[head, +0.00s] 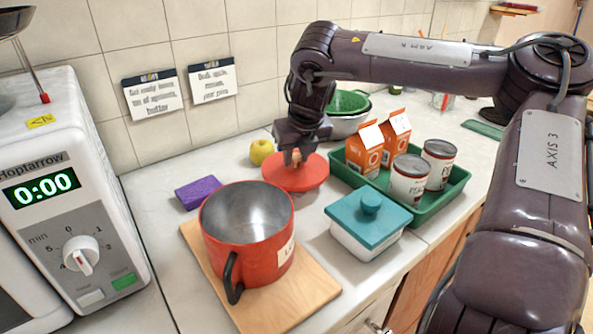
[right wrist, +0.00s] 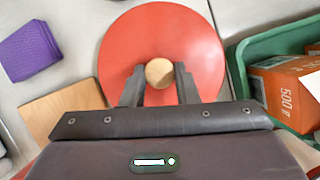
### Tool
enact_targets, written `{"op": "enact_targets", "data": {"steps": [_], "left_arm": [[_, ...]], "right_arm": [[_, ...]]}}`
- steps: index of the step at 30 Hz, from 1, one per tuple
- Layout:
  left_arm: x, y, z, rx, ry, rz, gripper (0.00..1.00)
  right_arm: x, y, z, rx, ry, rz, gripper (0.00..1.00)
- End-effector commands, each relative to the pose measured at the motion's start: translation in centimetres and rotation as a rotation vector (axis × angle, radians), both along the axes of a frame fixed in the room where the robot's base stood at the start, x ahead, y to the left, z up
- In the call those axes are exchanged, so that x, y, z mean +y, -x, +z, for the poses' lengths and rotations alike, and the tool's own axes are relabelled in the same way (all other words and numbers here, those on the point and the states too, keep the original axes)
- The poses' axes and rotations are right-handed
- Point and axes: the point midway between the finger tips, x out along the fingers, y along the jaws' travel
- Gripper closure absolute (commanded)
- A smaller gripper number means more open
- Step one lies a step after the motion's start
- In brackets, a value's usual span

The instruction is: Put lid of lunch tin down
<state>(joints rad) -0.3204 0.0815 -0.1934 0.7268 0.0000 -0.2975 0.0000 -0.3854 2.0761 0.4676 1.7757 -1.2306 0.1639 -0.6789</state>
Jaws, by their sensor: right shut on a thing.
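A round red lid (head: 296,178) with a pale wooden knob is behind the red pot (head: 262,262). My right gripper (head: 295,156) is shut on the knob from above. In the right wrist view the fingers (right wrist: 159,88) stand on both sides of the knob (right wrist: 159,73), with the red lid (right wrist: 160,30) level below them. I cannot tell whether the lid touches the counter. The pot is open and empty, with a black handle and a partly readable label. A white box (head: 362,245) with a teal knobbed lid (head: 350,222) stands to its right. My left gripper is not in view.
The pot stands on a wooden board (head: 312,290). A green tray (head: 427,212) with orange cartons (head: 364,150) and cans (head: 409,180) is close right of the lid. A purple sponge (head: 197,193) and yellow apple (head: 261,152) lie left. A microwave (head: 75,190) stands far left.

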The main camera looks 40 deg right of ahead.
Motion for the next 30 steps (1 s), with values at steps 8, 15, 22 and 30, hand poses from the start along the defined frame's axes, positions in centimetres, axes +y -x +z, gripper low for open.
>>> {"op": "enact_targets", "data": {"steps": [8,15,22,30], "left_arm": [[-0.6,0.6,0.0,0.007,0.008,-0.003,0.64],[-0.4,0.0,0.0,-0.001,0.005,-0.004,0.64],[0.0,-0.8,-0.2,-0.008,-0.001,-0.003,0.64],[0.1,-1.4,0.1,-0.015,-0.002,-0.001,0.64]], "right_arm": [[0.0,0.1,-3.5,0.004,-0.001,0.000,0.95],[0.0,0.0,-4.3,-0.001,0.000,0.000,0.95],[0.0,0.0,-4.6,-0.001,0.000,0.000,0.95],[0.0,0.0,-4.5,0.000,0.000,0.000,0.51]]}}
